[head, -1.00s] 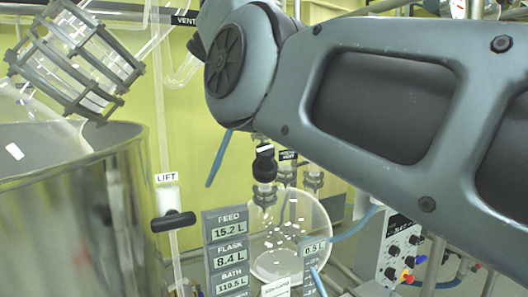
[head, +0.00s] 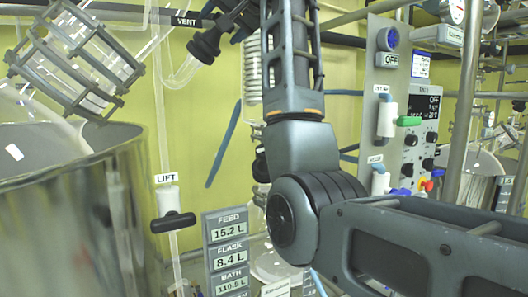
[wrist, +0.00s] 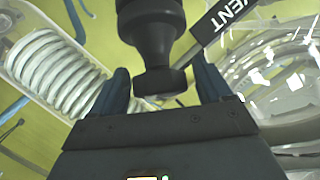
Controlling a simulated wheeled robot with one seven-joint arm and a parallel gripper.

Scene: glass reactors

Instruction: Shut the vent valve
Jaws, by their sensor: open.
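The vent valve (head: 205,44) is a black fitting at the top of the head view, beside the VENT label (head: 184,18). In the wrist view its black knob (wrist: 157,48) hangs down from the top, next to the tilted VENT label (wrist: 226,16). My gripper (wrist: 161,84) is open, with one dark finger to each side of the knob's lower end. I cannot tell whether either finger touches it. In the head view my forearm rises to the top edge, right of the valve, and the fingertips are not clear there.
A large steel vessel (head: 95,200) stands at the left. The LIFT handle (head: 173,221) and the readout panel (head: 228,250) are below the valve. A glass coil (wrist: 62,72) lies left of my gripper in the wrist view. A control panel (head: 424,125) is at the right.

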